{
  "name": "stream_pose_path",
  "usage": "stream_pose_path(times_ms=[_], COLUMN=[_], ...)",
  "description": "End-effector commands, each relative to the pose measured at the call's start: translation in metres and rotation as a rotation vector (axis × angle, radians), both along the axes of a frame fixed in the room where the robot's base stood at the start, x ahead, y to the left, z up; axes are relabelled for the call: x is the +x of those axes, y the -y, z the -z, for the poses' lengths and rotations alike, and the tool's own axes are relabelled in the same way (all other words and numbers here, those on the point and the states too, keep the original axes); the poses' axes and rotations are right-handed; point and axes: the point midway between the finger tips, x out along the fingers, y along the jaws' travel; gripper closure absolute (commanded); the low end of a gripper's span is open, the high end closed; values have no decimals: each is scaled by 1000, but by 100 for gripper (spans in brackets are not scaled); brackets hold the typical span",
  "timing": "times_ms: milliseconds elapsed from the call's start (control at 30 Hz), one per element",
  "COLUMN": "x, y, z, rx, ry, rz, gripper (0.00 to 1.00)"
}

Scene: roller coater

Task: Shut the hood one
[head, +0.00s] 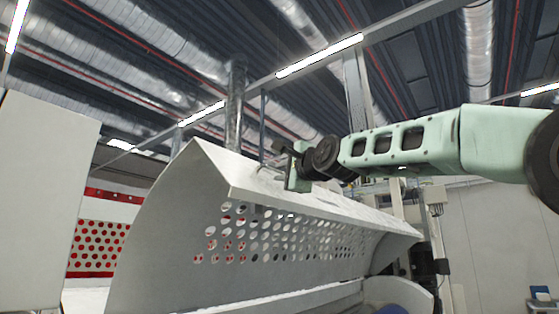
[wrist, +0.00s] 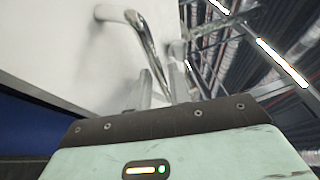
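The hood (head: 265,235) is a large pale grey cover with a curved end and rows of round holes along its face. It stands raised, with a gap under its lower edge at the right. My gripper (head: 283,152) is at the hood's upper edge, and its fingertips are partly hidden there. In the wrist view a shiny bent metal handle (wrist: 147,45) stands out from a white surface. My gripper's two fingers (wrist: 161,82) show there with the bar running between them. Whether they press on the bar cannot be told.
A pale grey panel (head: 42,195) stands at the left, with a red perforated guard (head: 98,248) beyond it. A metal post (head: 234,105) rises behind the hood. A dark motor-like part (head: 424,263) is at its right end. Open floor lies farther right.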

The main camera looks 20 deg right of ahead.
Motion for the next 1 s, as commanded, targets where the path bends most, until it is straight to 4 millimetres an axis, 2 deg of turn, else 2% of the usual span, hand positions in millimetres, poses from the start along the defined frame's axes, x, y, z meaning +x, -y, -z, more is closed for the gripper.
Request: stream_pose_path(times_ms=[200, 533, 567, 600, 633, 1000], x=[13, 15, 15, 15, 15, 14], y=[-5, -4, -4, -4, -4, -3], z=[-3, -1, -1, -1, -1, 5], rx=[-1, -1, -1, -1, -1, 2], ry=[-1, 0, 0, 0, 0, 4], rz=[-2, -1, -1, -1, -1, 0], gripper=[80, 80, 83, 94, 100, 100])
